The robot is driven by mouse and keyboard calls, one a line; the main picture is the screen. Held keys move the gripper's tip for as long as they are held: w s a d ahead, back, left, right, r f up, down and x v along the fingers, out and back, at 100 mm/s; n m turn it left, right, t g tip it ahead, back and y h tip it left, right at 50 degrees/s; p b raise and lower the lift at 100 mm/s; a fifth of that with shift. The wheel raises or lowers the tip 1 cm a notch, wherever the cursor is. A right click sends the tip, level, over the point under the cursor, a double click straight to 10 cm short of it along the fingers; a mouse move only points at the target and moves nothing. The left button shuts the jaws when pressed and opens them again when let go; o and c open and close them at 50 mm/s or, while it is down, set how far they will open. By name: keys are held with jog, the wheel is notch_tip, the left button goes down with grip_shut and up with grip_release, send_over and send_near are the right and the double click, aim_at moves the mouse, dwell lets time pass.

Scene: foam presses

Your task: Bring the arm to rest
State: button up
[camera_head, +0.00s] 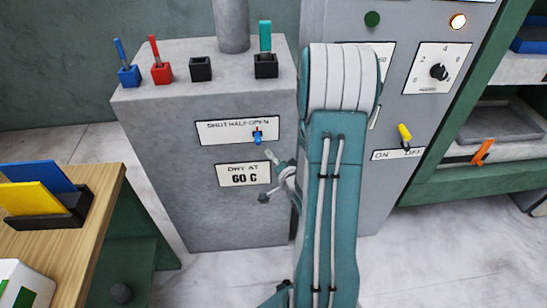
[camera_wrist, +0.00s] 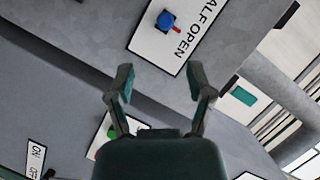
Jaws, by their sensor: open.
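My arm (camera_head: 335,200) is raised in front of the grey cabinet (camera_head: 170,190) and hides part of it. My gripper (camera_head: 267,178) sticks out to the left of the arm, near the "DRY AT 60 C" label (camera_head: 243,175). In the wrist view my gripper (camera_wrist: 161,86) is open, with nothing between its fingers. The blue knob (camera_head: 258,137) on the SHUT / HALF / OPEN plate (camera_head: 225,131) is close above the gripper and apart from it. The knob also shows ahead of the fingers in the wrist view (camera_wrist: 165,20).
Blue (camera_head: 128,76), red (camera_head: 161,72) and teal (camera_head: 265,64) handled pieces stand in sockets on the cabinet top; a black socket (camera_head: 201,68) is empty. A taller panel (camera_head: 400,120) with a yellow switch (camera_head: 405,134) stands right. A wooden table (camera_head: 90,215) is left.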

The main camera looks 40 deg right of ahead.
jog(key=a+r+n+g, duration=0.5)
jog(key=a+r+n, duration=0.3)
jog(key=a+r, duration=0.35)
jog(key=s+a+r+n+g+y, duration=0.2)
jog(key=s+a+r+n, duration=0.1)
jog(key=s+a, duration=0.3)
jog(key=s+a+r+n+g+y, duration=0.2)
jog(key=s+a+r, duration=0.3)
jog(key=s, duration=0.5)
jog(key=shift+a+r+n, duration=0.2)
jog(key=shift+a+n, duration=0.7)
jog(key=shift+a, duration=0.15)
